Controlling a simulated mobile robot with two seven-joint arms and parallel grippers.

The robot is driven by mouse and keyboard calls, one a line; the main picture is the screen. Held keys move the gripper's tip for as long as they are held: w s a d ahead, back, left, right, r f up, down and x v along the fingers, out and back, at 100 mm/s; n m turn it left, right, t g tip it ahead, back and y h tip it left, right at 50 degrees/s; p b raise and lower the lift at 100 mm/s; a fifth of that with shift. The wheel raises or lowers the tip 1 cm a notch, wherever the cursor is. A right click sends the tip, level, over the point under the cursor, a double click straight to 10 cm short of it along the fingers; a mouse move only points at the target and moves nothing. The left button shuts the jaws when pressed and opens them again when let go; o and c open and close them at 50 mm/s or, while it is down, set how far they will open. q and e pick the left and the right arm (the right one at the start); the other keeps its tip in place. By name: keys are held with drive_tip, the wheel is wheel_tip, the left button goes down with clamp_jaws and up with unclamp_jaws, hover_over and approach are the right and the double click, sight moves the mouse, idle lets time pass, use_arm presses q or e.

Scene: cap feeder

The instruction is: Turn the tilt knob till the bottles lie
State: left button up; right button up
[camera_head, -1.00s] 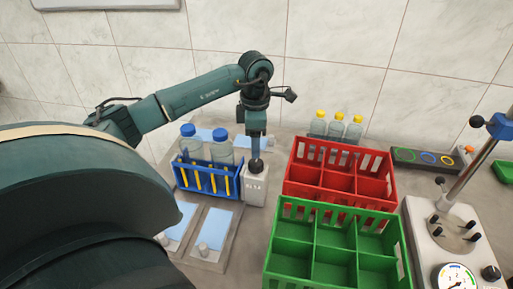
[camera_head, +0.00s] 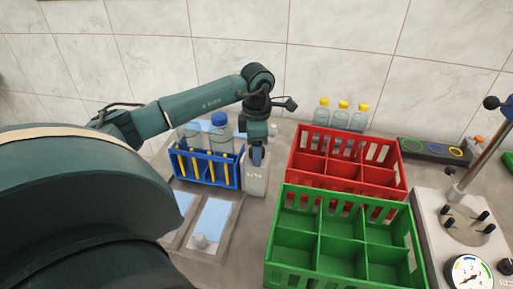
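Two clear bottles stand upright in a blue rack (camera_head: 206,171) with yellow bars. One blue-capped bottle (camera_head: 221,133) shows plainly; the other bottle (camera_head: 189,137) is partly covered by my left arm, its cap hidden. A light grey box (camera_head: 255,182) with lettering on its front stands against the rack's right side. My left gripper (camera_head: 257,157) points straight down at the top of this box. The tilt knob is not clearly seen; the gripper covers that spot. Whether its fingers are open or shut cannot be made out. My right gripper is not in view.
A red crate (camera_head: 299,170) and a green crate (camera_head: 275,251) stand to the right, with several empty-looking compartments. Yellow-capped bottles (camera_head: 341,116) stand behind the red crate. A machine with a dial (camera_head: 467,274) is at the far right. Blue pads (camera_head: 214,222) lie in front of the rack.

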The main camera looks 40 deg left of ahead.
use_arm(q)
drive_tip(key=c, duration=0.8)
drive_tip(key=shift+f+m+b, duration=0.1)
drive_tip(key=shift+m+b, duration=0.25)
drive_tip(key=shift+m, duration=0.35)
drive_tip(key=m+b, duration=0.1)
drive_tip(key=m, duration=0.2)
drive_tip(key=shift+c, duration=0.3)
drive_tip(key=shift+o, duration=0.2)
drive_tip(key=m, duration=0.3)
drive_tip(key=shift+b, duration=0.4)
drive_tip(key=shift+m, duration=1.2)
drive_tip(key=o, duration=0.9)
